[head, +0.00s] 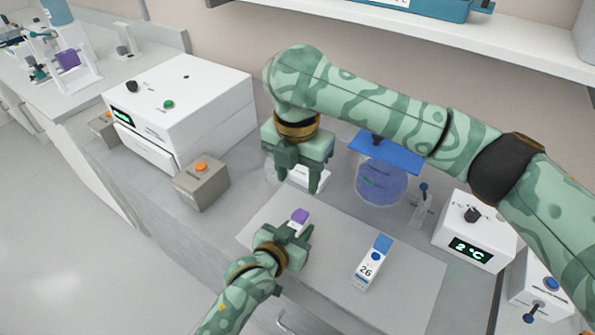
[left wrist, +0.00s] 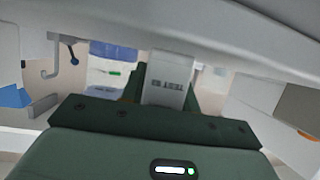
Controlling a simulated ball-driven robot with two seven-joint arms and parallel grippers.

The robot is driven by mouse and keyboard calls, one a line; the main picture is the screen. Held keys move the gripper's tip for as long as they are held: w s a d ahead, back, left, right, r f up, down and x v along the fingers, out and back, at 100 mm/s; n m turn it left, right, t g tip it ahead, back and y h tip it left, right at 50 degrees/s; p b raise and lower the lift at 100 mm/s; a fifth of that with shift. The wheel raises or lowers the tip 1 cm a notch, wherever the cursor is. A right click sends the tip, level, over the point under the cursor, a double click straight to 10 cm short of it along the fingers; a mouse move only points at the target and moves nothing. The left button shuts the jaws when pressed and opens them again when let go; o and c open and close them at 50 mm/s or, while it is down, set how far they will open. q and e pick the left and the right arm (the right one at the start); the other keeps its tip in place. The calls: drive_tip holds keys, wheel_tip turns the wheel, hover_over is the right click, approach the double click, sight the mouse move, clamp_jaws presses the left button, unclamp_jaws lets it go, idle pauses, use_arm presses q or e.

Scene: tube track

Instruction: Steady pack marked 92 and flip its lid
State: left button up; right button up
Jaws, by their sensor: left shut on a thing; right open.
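A small pack with a purple lid (head: 300,215) stands at the back left of the grey mat (head: 415,290); no number on it is readable in the head view. My left gripper (head: 297,230) is shut on this pack. In the left wrist view a white face with small unreadable print (left wrist: 168,92) shows between the fingers. A second white pack (head: 370,273), marked 26 with a blue lid, stands apart on the mat to the right. My right gripper (head: 299,183) is open and empty, above and behind the purple-lidded pack.
A clear round container with a blue top (head: 385,152) stands behind the mat. A white box reading 2 °C (head: 470,235) is at right. A grey box with an orange button (head: 202,180) and a large white machine (head: 185,105) are at left. The mat's front is clear.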

use_arm(q)
drive_tip(key=o, duration=1.1)
